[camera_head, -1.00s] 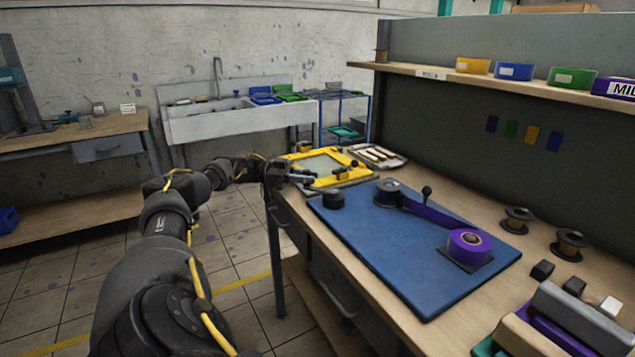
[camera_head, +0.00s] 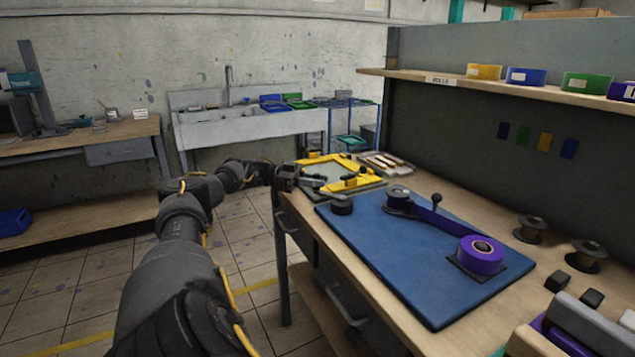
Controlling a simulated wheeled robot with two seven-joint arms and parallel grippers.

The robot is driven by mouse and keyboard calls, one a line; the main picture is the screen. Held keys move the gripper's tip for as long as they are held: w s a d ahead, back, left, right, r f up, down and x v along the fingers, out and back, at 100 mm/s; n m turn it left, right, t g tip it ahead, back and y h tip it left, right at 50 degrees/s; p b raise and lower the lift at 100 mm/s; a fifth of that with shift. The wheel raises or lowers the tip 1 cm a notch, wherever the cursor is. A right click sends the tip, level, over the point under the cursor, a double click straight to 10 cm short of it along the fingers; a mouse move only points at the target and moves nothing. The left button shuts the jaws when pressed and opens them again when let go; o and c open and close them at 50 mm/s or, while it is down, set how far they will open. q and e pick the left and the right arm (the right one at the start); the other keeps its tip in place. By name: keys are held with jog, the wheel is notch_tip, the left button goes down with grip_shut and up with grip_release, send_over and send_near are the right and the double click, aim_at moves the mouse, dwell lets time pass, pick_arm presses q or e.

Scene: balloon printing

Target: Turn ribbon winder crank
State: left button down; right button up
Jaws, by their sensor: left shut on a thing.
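The ribbon winder sits on a blue board (camera_head: 370,245) on the workbench. It has a dark winding spool (camera_head: 398,197) at the back, and its crank knob (camera_head: 437,199) is a small black ball on a short upright stem. A purple ribbon (camera_head: 440,220) runs from the spool to a purple ribbon roll (camera_head: 481,254) on a dark square base. My left gripper (camera_head: 312,182) is shut at the left near edge of the yellow printing frame (camera_head: 350,184), well left of the crank and apart from it. The grip itself is too small to see clearly. My right gripper is not in view.
A black round piece (camera_head: 342,207) stands on the board's back left corner. Two brown spools (camera_head: 530,229) and small dark blocks (camera_head: 556,281) lie to the right. A tray of tools (camera_head: 387,164) is behind the frame. A shelf (camera_head: 480,83) with coloured bins hangs above.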

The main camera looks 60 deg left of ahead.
pick_arm(q)
jog(key=c, duration=1.3)
grip_release()
jog(key=shift+s+a, duration=0.15)
jog(key=shift+a, duration=0.1)
jog(key=b+v, duration=0.5)
jog(key=v, duration=0.5)
jog(key=shift+s, duration=0.15)
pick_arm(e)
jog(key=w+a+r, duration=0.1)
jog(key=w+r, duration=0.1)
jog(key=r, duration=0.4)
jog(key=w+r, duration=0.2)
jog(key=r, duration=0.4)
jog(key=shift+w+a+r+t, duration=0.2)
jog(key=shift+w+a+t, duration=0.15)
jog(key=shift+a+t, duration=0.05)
